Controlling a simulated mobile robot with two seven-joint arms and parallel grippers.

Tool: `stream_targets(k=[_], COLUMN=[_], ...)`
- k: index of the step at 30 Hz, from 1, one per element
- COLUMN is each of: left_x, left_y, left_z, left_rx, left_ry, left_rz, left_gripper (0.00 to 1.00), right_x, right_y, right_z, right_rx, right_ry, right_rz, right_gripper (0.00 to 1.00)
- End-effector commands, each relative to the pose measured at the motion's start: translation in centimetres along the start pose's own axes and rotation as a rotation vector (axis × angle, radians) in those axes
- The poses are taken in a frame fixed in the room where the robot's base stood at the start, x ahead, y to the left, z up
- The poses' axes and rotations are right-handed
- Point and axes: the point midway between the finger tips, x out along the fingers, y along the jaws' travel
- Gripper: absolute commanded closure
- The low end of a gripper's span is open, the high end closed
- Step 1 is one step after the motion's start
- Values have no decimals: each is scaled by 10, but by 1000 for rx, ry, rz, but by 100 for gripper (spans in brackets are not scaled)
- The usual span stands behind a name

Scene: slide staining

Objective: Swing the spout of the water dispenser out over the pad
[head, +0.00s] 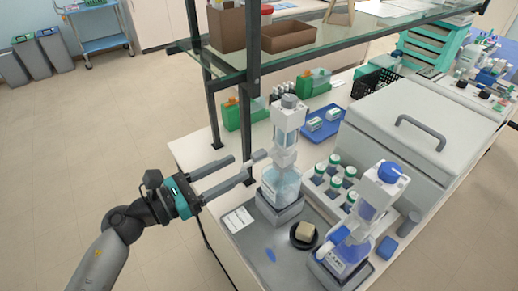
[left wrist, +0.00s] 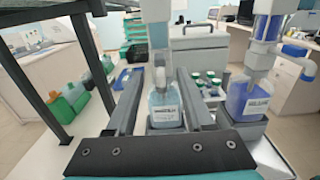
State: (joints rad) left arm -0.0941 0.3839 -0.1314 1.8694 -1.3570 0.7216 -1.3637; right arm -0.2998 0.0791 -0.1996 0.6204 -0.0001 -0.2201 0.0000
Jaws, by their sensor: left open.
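The water dispenser (head: 284,182) is a clear bottle of pale blue liquid with a grey-topped upper column, standing on a grey block. Its short pale spout (head: 257,156) sticks out to the left, towards my left gripper (head: 242,167). In the left wrist view the dispenser (left wrist: 166,108) is straight ahead, with the spout (left wrist: 160,78) pointing towards the camera between the two fingers. My left gripper (left wrist: 159,84) is open; whether a finger touches the spout is unclear. A grey pad (head: 246,245) with a blue spot lies in front of the dispenser. My right gripper is not in view.
A second dispenser with dark blue liquid (head: 345,245) stands to the right. A black dish (head: 296,243) with a pale yellow block sits between them. A white card (head: 238,219) lies left. Green-capped bottles (head: 335,182) stand behind. A glass shelf (head: 270,62) on dark posts hangs overhead.

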Motion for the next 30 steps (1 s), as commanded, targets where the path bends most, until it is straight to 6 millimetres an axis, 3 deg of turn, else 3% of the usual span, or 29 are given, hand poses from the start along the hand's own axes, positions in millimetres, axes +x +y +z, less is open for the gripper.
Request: stream_targets(k=[6, 12, 24, 30], left_x=[46, 69, 76, 75], left_y=[0, 0, 0, 0], left_z=[3, 1, 0, 0], left_rx=[-2, 0, 1, 0], left_ry=[-3, -1, 0, 0], left_rz=[-1, -1, -2, -1], left_gripper=[48, 48, 48, 70], right_x=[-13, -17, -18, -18], right_y=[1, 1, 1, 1], right_z=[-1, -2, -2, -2], right_rx=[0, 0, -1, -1], right_ry=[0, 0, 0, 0], right_rz=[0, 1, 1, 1], right_gripper=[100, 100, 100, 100])
